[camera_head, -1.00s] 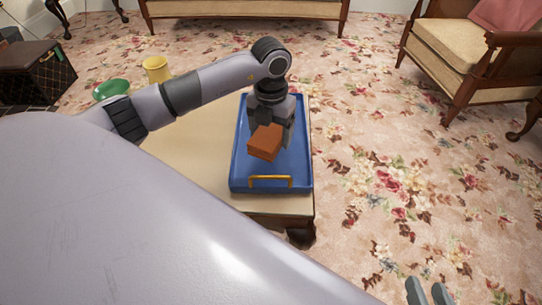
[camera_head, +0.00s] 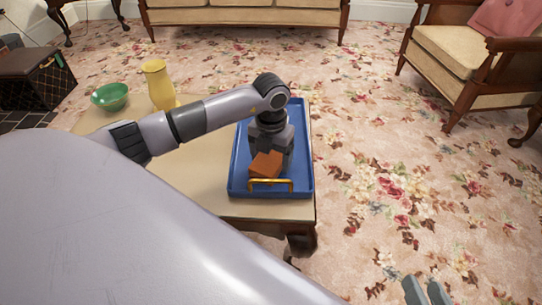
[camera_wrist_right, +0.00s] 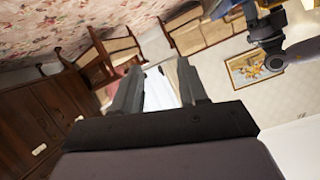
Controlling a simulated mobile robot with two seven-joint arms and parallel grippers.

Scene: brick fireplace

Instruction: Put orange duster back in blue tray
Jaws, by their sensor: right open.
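The blue tray (camera_head: 240,165) lies on a low cream table, with a gold handle at its near end. The orange duster (camera_head: 265,164) is low inside the tray's walls, near that handle, and looks slightly tilted. My left gripper (camera_head: 271,158) points down into the tray and is shut on the duster, its fingertips partly hidden. Whether the duster touches the tray floor I cannot tell. My right gripper (camera_head: 427,291) is open and empty at the bottom right, over the carpet, away from the tray. Its two apart fingers also show in the right wrist view (camera_wrist_right: 160,85).
A green bowl (camera_head: 110,97) and a yellow vase (camera_head: 158,84) stand at the table's far left. A wooden armchair (camera_head: 465,55) is at the upper right and a sofa (camera_head: 245,14) at the back. The flowered carpet right of the table is clear.

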